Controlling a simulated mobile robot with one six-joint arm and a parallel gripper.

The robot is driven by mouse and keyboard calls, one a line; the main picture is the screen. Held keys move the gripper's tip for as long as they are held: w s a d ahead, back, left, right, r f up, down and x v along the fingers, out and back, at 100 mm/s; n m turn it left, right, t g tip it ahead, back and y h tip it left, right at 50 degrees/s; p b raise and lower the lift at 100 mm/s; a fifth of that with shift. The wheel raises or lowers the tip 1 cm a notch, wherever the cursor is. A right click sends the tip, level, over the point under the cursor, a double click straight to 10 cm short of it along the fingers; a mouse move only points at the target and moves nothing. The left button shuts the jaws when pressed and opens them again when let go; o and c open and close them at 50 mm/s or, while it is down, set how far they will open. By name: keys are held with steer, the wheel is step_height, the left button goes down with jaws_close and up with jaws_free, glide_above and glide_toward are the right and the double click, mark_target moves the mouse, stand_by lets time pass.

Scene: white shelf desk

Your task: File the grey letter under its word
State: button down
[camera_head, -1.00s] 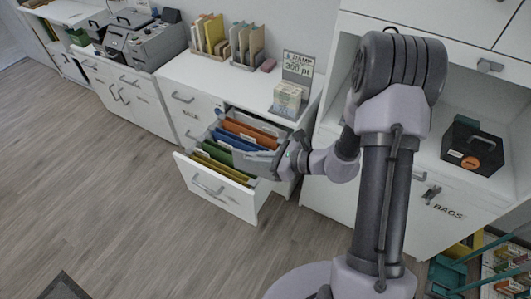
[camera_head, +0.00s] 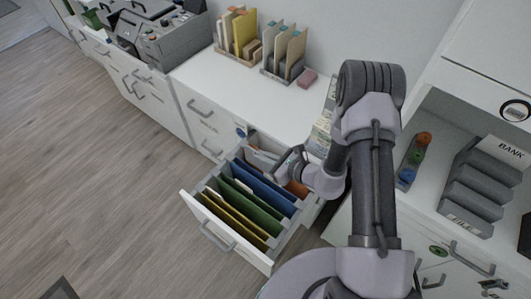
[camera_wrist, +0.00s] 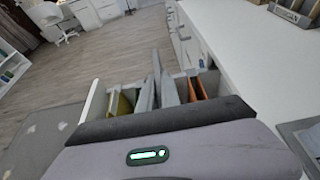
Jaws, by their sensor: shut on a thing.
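An open white drawer (camera_head: 193,213) holds hanging folders: yellow (camera_head: 233,222) at the front, then green (camera_head: 248,206), blue (camera_head: 267,191) and orange (camera_head: 297,188) towards the back. My gripper (camera_head: 281,165) is at the back part of the drawer, behind the blue folder. It is shut on the grey letter; in the wrist view a thin grey upright piece (camera_wrist: 157,66) stands among the folders, and I cannot tell letter from finger there. The words on the folder tabs are too small to read. The letter's lower edge is hidden.
The white desk top (camera_head: 225,82) beside the drawer carries file racks (camera_head: 236,38) and a pink block (camera_head: 307,79). A grey machine (camera_head: 160,38) stands further left. Right of my arm is a shelf with a grey tray stack (camera_head: 480,185).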

steer(key=shift+s, duration=0.15)
steer(key=shift+f, duration=0.15)
step_height(320, 180, down, 10)
steer(key=b, duration=0.8)
steer(key=shift+r+b, duration=0.25)
steer(key=shift+b, duration=0.1)
steer(key=c, duration=1.5)
jaws_free()
steer(key=shift+d, duration=0.1)
